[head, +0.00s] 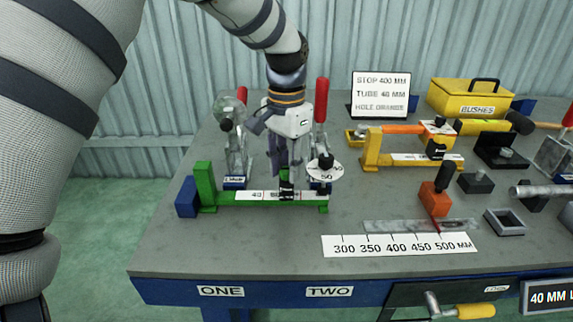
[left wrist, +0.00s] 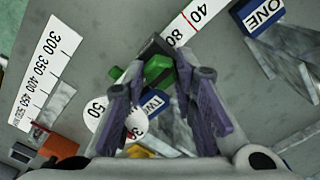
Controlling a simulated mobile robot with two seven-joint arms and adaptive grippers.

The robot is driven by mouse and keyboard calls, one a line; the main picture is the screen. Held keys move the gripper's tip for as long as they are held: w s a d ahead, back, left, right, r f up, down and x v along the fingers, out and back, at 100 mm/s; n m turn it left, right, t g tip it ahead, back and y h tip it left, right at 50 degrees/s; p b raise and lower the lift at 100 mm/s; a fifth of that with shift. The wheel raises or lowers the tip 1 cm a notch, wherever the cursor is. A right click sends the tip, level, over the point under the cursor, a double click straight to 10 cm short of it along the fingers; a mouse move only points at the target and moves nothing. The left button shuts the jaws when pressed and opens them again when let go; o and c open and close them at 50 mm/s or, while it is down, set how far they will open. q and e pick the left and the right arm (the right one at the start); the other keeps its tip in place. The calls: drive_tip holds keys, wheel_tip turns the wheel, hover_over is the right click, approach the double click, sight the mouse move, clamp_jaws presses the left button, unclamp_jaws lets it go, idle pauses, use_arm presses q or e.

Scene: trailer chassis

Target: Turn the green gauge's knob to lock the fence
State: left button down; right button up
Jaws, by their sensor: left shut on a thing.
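The green gauge (head: 206,190) lies along the front left of the bench, with a white scale strip along it. My left gripper (head: 286,180) points down at the gauge's middle. In the left wrist view, its purple-grey fingers (left wrist: 158,82) are shut on a green part (left wrist: 158,69), with a black block (left wrist: 151,46) just beyond. The fingers partly hide this part, so I cannot tell knob from fence or which way it is turned. A black-knobbed white dial (head: 326,172) marked 50 stands near the gauge's right end. My right gripper is not in view.
Two red-handled clamps (head: 320,98) stand close behind the gauge. A yellow gauge (head: 372,150), a sign (head: 380,96) and a yellow bushes box (head: 466,98) are to the right. A white ruler plate (head: 400,246) lies in front. The bench's front left is clear.

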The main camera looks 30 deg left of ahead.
sight(287, 169)
use_arm(q)
drive_tip(key=c, duration=1.3)
unclamp_jaws()
wheel_tip(287, 169, up, 12)
